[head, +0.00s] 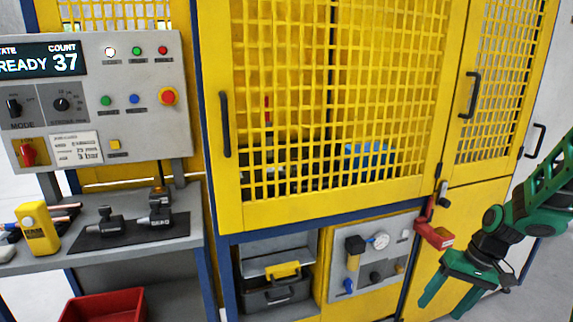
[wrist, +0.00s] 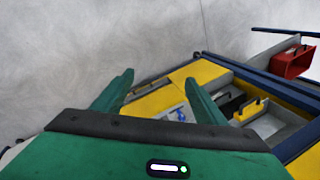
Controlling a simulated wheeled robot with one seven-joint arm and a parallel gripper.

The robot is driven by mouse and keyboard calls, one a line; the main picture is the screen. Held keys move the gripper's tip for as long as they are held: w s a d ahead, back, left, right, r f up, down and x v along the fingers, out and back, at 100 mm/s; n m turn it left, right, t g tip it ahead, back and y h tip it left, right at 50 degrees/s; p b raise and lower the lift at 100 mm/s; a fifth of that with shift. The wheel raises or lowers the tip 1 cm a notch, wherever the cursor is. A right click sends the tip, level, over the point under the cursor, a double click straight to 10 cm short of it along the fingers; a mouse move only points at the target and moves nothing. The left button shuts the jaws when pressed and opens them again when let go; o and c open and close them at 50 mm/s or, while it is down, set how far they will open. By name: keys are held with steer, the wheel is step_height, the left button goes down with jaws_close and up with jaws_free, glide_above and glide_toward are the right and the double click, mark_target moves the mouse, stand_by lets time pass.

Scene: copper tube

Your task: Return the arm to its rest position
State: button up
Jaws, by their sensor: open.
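My green gripper (head: 450,296) hangs at the lower right of the head view, at the end of my green arm, in front of the yellow lower panel of the machine. Its two fingers are spread and nothing is between them. In the wrist view the two green fingers of my gripper (wrist: 160,95) also stand apart. Past them are the floor and the machine's lower front. The arm comes in from the right edge of the head view.
The yellow mesh door (head: 335,208) is closed. A red lockout piece (head: 436,236) hangs left of my gripper. A gauge panel (head: 372,262) and a toolbox (head: 280,290) sit below. A control panel (head: 100,100) stands left, above a grey bench (head: 85,258). A red bin (head: 105,306) is at lower left.

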steer(key=s+r+m+h, duration=0.1)
steer(key=s+r+m, duration=0.1)
steer(key=s+r, duration=0.4)
steer(key=s+d+r+m+h, duration=0.1)
steer(key=s+r, duration=0.6)
steer(key=s, duration=1)
steer(key=shift+d+r+m+h, duration=0.2)
steer(key=shift+d+m+h, duration=0.05)
steer(key=shift+m+h, duration=0.35)
steer(key=shift+w+g, duration=0.15)
steer(key=shift+g, duration=0.15)
steer(key=shift+w+f, duration=0.25)
steer(key=shift+w, duration=0.25)
